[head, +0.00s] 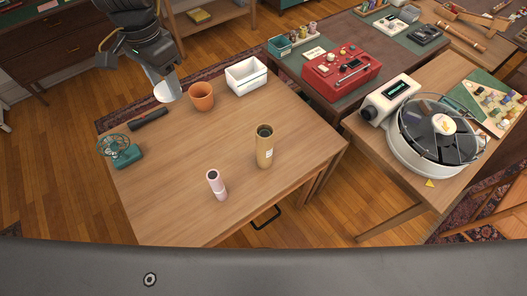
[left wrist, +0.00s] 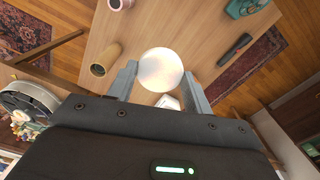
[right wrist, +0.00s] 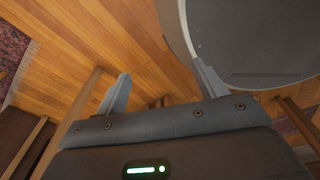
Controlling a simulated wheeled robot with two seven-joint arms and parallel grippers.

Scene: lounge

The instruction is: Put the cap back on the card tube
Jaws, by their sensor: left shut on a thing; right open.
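The tan card tube (head: 264,151) stands upright near the front right of the wooden table, its dark round top showing no cap. It also shows in the left wrist view (left wrist: 104,60). My left gripper (head: 161,84) is shut on a white round cap (head: 168,93), held over the table's back left, well apart from the tube. The cap (left wrist: 161,69) shows as a pale disc between both fingers in the left wrist view. My right gripper (right wrist: 160,88) is open and empty above the wooden floor; it is outside the head view.
A pink cylinder (head: 216,186) stands left of the tube. A terracotta pot (head: 201,97), white box (head: 246,76), dark bar (head: 148,120) and green fan (head: 121,151) line the table's back and left. The table's middle is clear. A turntable (head: 434,136) is on the right table.

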